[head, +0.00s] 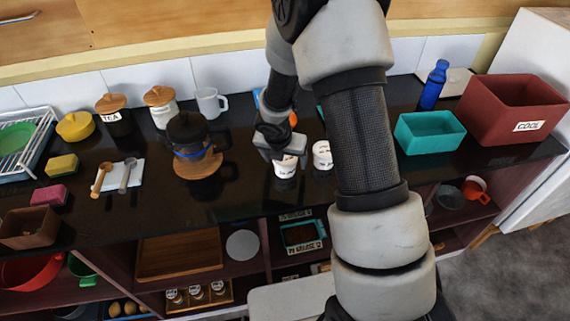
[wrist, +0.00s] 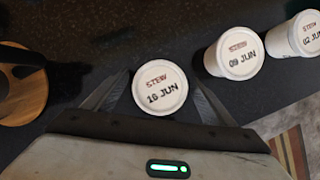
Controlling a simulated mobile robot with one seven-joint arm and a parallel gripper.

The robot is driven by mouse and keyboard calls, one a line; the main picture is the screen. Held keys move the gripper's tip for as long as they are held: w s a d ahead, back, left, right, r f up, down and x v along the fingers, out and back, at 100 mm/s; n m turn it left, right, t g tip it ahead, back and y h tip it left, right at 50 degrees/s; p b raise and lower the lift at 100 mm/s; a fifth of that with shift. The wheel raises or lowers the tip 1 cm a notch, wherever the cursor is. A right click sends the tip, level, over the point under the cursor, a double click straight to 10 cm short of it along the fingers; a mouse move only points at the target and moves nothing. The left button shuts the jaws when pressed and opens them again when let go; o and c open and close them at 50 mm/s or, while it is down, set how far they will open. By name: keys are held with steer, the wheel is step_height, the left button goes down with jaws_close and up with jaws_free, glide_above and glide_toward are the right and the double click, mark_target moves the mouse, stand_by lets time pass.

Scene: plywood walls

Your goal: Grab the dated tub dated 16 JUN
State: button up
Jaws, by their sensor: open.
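The tub dated 16 JUN (wrist: 160,88) is white with a round lid reading "STEW 16 JUN". It stands on the dark counter, and it also shows in the head view (head: 285,167). My gripper (wrist: 160,98) is open, with one finger on each side of this tub in the wrist view; I cannot tell whether they touch it. In the head view my gripper (head: 283,156) is right at the tub. A second tub dated 09 JUN (wrist: 236,54) stands to its right, apart from it. A third tub dated 02 JUN (wrist: 304,36) is farther right, cut by the picture edge.
A dark pot on a round wooden board (head: 198,187) stands left of my gripper. A teal bin (head: 430,134), a blue bottle (head: 433,86) and a red COOL box (head: 510,112) are to the right. The counter's front edge is close to the tubs.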

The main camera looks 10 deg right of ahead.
steer(key=shift+c, duration=0.3)
steer(key=c, duration=1.2)
steer(key=shift+r, duration=0.1)
